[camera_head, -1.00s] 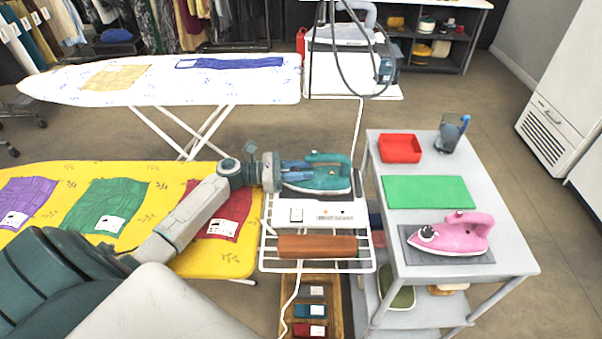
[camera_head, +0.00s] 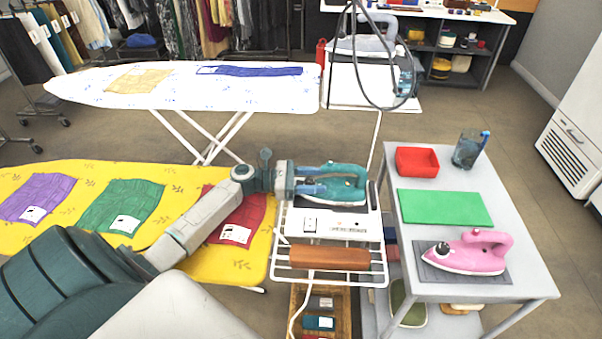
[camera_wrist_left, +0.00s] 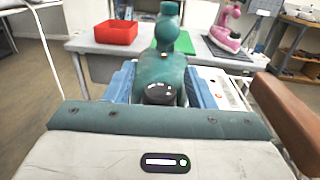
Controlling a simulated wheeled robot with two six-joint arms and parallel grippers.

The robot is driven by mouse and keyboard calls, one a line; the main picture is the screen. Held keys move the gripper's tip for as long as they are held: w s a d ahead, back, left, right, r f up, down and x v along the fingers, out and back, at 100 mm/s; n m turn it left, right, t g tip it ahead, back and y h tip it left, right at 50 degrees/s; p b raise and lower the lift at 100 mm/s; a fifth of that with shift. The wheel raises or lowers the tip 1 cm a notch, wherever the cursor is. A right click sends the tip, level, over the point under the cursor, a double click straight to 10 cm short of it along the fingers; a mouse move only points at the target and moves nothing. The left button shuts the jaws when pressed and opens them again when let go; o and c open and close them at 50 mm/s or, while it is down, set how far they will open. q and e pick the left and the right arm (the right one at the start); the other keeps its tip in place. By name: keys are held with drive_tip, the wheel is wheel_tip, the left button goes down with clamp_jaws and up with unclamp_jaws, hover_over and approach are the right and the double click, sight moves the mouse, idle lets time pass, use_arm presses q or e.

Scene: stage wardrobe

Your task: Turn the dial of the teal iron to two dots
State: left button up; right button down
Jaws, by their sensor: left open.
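The teal iron (camera_head: 350,187) rests on the white end stand of the yellow ironing board, its rear toward my left gripper. In the left wrist view its teal body (camera_wrist_left: 160,68) is close ahead, with a black dial (camera_wrist_left: 160,93) low at its near end. The dial's setting cannot be read. My left gripper (camera_head: 318,182) is open, level with the iron's rear. Its blue fingers show in the left wrist view (camera_wrist_left: 160,88), one each side of the dial and rear body. I cannot tell whether they touch. My right gripper is out of view.
A brown roll (camera_head: 328,258) lies on the wire rack just in front. At right, a grey table (camera_head: 520,285) holds a pink iron (camera_head: 470,253), a green mat (camera_head: 445,207), a red tray (camera_head: 417,162) and a blue cup (camera_head: 467,150). A grey iron's cable (camera_head: 356,60) hangs behind.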

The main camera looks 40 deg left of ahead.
use_arm(q)
drive_tip(key=b+v, duration=0.2)
drive_tip(key=v, duration=0.6)
drive_tip(key=shift+s+a+f, duration=0.1)
drive_tip(key=shift+s+a, duration=0.1)
drive_tip(key=shift+a, duration=0.15)
drive_tip(key=shift+s+a, duration=0.4)
drive_tip(key=shift+a, duration=0.15)
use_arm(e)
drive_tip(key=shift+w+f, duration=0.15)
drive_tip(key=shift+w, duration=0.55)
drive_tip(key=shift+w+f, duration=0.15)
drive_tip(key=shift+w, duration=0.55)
